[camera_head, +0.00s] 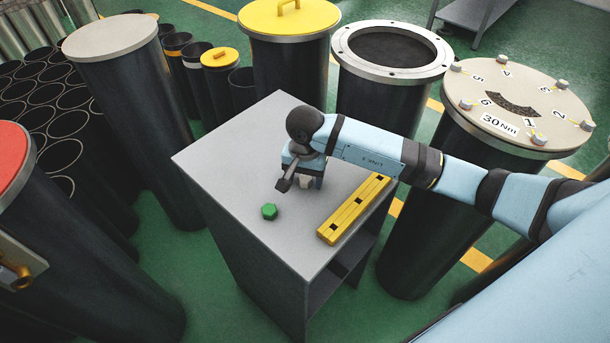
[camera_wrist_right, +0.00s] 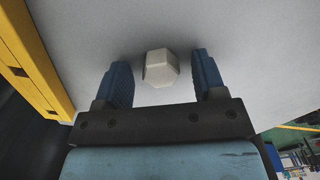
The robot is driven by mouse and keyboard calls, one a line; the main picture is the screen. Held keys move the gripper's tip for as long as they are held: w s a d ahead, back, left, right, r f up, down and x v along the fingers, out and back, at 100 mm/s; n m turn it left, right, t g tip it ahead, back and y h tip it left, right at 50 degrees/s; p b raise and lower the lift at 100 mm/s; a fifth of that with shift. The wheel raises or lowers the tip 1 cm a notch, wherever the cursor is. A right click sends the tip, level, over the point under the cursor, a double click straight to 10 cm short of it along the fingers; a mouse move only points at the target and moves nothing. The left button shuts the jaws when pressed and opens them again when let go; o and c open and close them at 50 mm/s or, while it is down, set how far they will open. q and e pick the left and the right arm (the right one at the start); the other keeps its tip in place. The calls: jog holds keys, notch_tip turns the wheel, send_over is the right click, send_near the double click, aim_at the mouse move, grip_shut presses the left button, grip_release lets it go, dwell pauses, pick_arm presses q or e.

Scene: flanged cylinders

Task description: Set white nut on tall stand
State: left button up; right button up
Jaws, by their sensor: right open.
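The white nut (camera_wrist_right: 161,68) lies on the grey top of a cabinet (camera_head: 225,160). In the right wrist view it sits between the two blue fingers of my right gripper (camera_wrist_right: 161,82), with a gap on each side. My right gripper (camera_head: 302,184) is open, low over the cabinet top, and mostly hides the nut in the head view. A green nut (camera_head: 269,211) lies nearby on the same top. The frames do not make clear which object is the tall stand. My left gripper is not in view.
A yellow slotted bar (camera_head: 354,209) lies on the cabinet's right side; it also shows in the wrist view (camera_wrist_right: 35,65). Tall dark cylinders stand around: a grey-topped one (camera_head: 110,35), a yellow-lidded one (camera_head: 288,18), an open flanged one (camera_head: 390,48) and a numbered, bolted one (camera_head: 515,100).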

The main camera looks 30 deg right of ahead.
aim_at(305, 178)
notch_tip(305, 178, up, 12)
jog(key=b, duration=0.2)
jog(key=shift+b, duration=0.3)
jog(key=shift+f, duration=0.1)
